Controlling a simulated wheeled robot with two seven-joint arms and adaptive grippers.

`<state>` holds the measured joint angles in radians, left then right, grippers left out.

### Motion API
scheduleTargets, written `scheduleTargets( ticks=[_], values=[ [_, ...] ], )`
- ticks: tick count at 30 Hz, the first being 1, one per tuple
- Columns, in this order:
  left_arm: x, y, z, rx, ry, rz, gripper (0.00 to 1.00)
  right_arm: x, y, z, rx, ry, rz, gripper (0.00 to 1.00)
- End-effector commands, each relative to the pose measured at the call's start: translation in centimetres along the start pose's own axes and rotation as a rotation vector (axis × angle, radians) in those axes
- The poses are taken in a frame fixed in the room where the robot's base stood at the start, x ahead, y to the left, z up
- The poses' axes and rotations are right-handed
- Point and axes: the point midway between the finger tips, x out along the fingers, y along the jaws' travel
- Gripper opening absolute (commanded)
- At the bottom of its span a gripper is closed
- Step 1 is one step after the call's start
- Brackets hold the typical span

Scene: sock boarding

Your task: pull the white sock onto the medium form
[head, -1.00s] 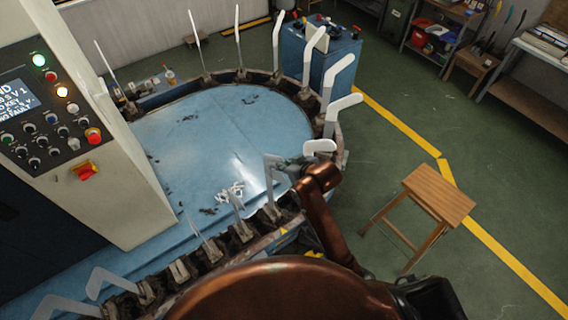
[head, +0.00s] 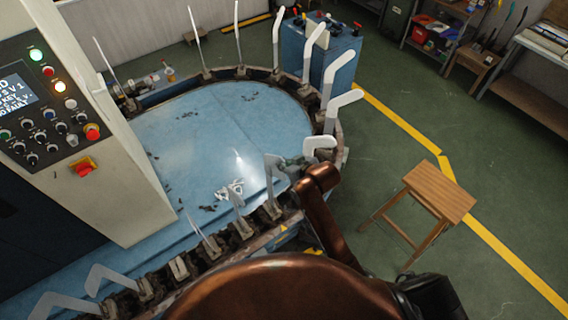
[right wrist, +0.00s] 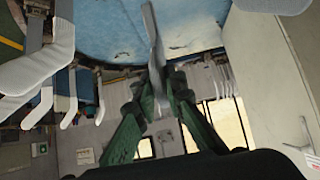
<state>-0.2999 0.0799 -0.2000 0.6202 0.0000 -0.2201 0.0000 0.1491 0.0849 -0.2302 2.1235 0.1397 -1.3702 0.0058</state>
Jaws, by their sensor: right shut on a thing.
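My right gripper (head: 287,163) is at the near right rim of the blue turntable (head: 160,125), at the upper end of a pale grey upright form (head: 271,180). In the right wrist view its green fingers (right wrist: 161,85) are closed around a narrow pale strip (right wrist: 153,35), which looks like the white sock, seen edge-on. Sock and form are hard to tell apart there, and I cannot tell how far the sock covers the form. My left gripper is not in view.
White foot-shaped forms (head: 345,98) stand along the right rim, one (head: 320,143) close beside my gripper. Thinner forms line the front rim. A control panel (head: 50,105) stands left, a wooden stool (head: 437,190) right. Pale scraps (head: 232,188) lie on the turntable.

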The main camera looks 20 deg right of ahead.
Motion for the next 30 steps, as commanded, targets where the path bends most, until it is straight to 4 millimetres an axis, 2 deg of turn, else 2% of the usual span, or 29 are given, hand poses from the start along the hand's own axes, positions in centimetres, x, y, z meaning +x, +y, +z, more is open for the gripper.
scheduleTargets(
  ticks=[30],
  values=[
    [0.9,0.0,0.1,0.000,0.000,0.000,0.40,1.6,0.0,1.9,0.000,-0.001,0.000,0.00]
  ],
)
